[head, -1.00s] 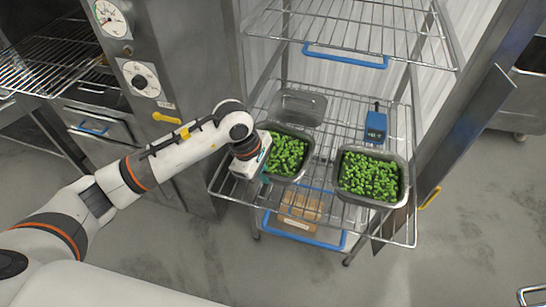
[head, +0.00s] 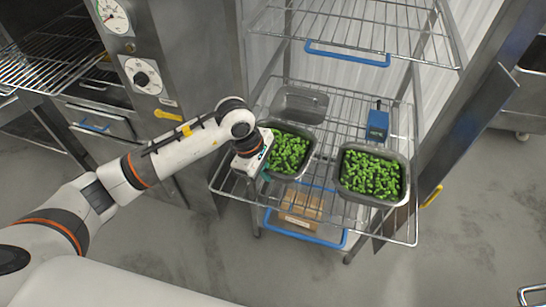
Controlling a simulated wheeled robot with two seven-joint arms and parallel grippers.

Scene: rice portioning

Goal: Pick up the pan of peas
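Two metal pans of peas stand on the middle wire shelf. The left pan of peas (head: 288,151) is beside my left gripper (head: 264,172). The right pan of peas (head: 371,174) stands apart from it, near the shelf's front right. My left gripper is at the left pan's near left side. Its fingers are mostly hidden by its own body and the pan rim, so whether it is open or shut does not show. My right gripper is out of view.
An empty metal pan (head: 300,104) sits behind the left pan. A blue device (head: 377,124) stands behind the right pan. A wire shelf (head: 360,30) with a blue handle is above. A cardboard box (head: 301,207) is below. A steel cabinet stands left.

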